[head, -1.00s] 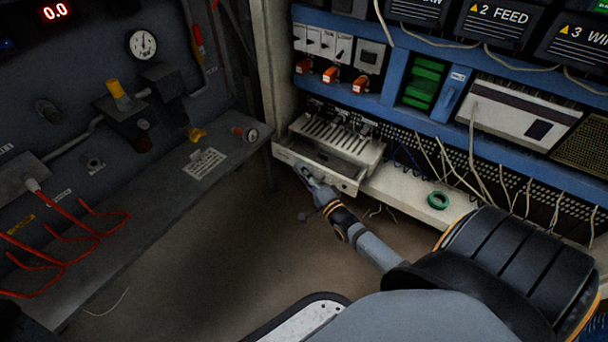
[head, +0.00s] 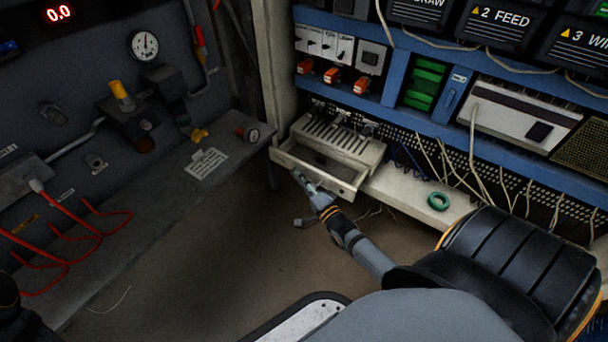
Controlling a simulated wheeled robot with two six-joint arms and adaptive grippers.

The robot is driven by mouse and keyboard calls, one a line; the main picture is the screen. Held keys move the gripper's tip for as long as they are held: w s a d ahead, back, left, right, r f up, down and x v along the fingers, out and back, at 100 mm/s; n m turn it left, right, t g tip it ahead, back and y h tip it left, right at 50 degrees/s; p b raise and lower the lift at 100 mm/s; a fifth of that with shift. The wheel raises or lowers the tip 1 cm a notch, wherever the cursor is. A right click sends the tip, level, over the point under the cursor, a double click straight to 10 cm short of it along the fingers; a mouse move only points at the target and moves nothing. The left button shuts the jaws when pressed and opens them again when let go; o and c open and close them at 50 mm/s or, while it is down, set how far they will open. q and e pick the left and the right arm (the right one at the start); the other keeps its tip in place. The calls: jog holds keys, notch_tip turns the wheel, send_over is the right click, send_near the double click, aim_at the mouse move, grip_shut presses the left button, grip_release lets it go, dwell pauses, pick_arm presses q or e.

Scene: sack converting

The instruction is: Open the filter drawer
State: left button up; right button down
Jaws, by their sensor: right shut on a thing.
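The filter drawer (head: 344,189) is a pale, shallow drawer below a slotted pale housing (head: 322,136) at the lower left of the cabinet. It stands pulled out, and its dark inside shows between the front panel and the housing. My right gripper (head: 300,177) reaches up from the lower right and is shut on the drawer's front, near its middle. The gripper hides the handle and part of the front panel. My left gripper is not in view.
A green tape ring (head: 438,201) lies on the pale ledge right of the drawer. Loose wires hang above that ledge. A dark bench (head: 150,215) runs along the left, with red hoses. The floor before the drawer is mostly clear, with some cable.

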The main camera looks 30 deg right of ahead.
jog(key=c, duration=1.4)
grip_release()
jog(key=shift+s+a, duration=0.15)
jog(key=shift+a, duration=0.1)
jog(key=shift+c, duration=0.2)
jog(key=s, duration=1.2)
jog(key=shift+f, duration=0.45)
